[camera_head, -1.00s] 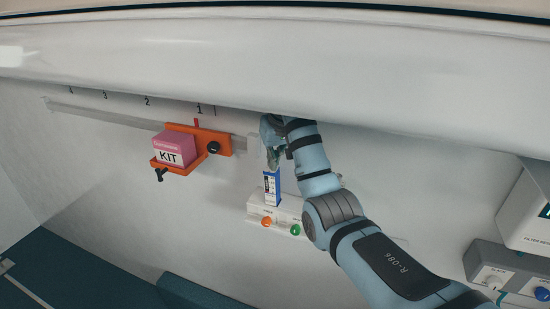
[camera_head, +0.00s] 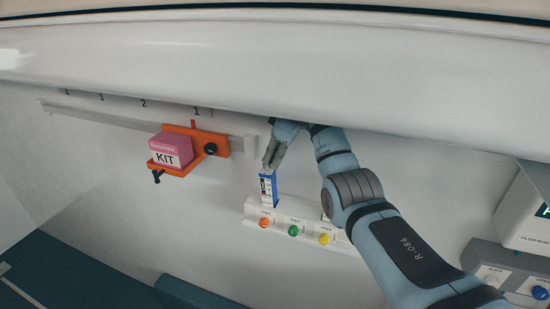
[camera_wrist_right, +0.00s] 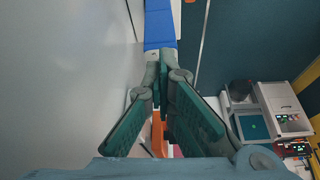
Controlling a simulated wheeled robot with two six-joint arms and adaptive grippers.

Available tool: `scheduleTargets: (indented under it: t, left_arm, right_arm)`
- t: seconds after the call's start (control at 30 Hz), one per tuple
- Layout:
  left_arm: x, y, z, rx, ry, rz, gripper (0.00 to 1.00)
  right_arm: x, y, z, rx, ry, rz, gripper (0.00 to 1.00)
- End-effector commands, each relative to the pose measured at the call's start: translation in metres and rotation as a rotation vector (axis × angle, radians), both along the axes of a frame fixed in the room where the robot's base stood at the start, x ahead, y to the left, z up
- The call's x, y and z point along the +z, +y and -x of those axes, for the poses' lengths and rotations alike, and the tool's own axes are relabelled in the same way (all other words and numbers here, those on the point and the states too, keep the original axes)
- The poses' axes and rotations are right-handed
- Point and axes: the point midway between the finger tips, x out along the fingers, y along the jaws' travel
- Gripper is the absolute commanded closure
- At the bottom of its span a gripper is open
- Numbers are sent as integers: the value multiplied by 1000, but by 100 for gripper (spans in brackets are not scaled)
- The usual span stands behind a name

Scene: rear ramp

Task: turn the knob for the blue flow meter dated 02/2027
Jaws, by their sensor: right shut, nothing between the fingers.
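A blue and white upright block, which looks like the blue flow meter (camera_head: 268,189), stands on a white panel (camera_head: 249,206) on the wall. Its date is too small to read. On the panel's front are an orange knob (camera_head: 264,223), a green knob (camera_head: 293,230) and a yellow knob (camera_head: 325,239). The orange knob lies just below the blue block. My right gripper (camera_head: 267,168) is shut and empty, its tips at the block's top end. In the right wrist view its fingertips (camera_wrist_right: 166,50) meet just before the blue block (camera_wrist_right: 160,22). Contact cannot be told. My left gripper is out of view.
An orange bracket (camera_head: 219,140) with a pink KIT box (camera_head: 171,150) hangs on a wall rail at left. A grey unit (camera_head: 486,251) with a white knob and a blue knob (camera_head: 541,293) is at lower right. A large white overhang (camera_head: 300,60) spans the top.

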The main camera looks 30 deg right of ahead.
Motion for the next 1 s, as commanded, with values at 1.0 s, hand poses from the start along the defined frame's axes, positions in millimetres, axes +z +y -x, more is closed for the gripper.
scheduleTargets:
  t: [1.0]
  left_arm:
    - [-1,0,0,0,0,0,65]
  right_arm:
    - [-7,0,2,73,18,-1,65]
